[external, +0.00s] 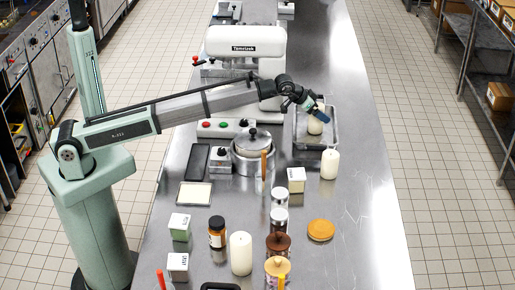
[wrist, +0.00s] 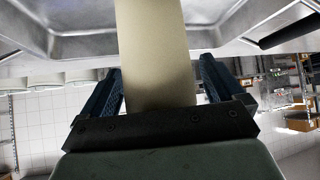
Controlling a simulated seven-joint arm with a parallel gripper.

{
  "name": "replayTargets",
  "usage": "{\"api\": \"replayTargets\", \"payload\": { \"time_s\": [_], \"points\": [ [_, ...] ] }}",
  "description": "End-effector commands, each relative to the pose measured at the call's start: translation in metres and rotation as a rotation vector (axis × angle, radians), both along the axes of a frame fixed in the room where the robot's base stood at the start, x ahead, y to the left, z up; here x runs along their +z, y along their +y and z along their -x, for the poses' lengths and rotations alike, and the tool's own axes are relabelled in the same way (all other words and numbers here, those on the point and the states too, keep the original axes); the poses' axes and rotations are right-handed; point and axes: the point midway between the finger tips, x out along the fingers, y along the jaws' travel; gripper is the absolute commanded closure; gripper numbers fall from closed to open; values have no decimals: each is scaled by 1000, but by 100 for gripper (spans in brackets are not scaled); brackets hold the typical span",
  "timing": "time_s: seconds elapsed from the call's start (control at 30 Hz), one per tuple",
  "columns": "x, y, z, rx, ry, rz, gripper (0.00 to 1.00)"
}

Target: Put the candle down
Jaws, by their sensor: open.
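A cream candle (external: 316,124) stands in the grey metal tray (external: 301,138) at the back right of the bench. My gripper (external: 319,114) is around this candle. In the wrist view the candle (wrist: 155,45) is a pale cylinder between the two blue fingers of my gripper (wrist: 160,85), which are apart with gaps beside it. The candle's base is hard to see. Other cream candles stand on the bench, one just in front of the tray (external: 329,165) and one near the front (external: 241,254).
A lidded pot (external: 252,160) stands left of the tray, and a white machine (external: 245,45) rises behind it. Jars, boxes and a round orange disc (external: 320,230) crowd the front. The bench's right side (external: 370,200) is clear.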

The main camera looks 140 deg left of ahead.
Motion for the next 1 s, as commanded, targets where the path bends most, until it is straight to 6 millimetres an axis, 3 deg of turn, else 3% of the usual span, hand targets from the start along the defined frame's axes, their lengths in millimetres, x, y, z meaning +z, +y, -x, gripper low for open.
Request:
{"api": "replayTargets", "payload": {
  "time_s": [0.23, 0.7, 1.0],
  "points": [
    [12, -10, 5, 0, 0, -1, 5],
    [68, -63, 34, 0, 0, -1, 5],
    [84, -77, 42, 0, 0, 0, 5]
  ]
}}
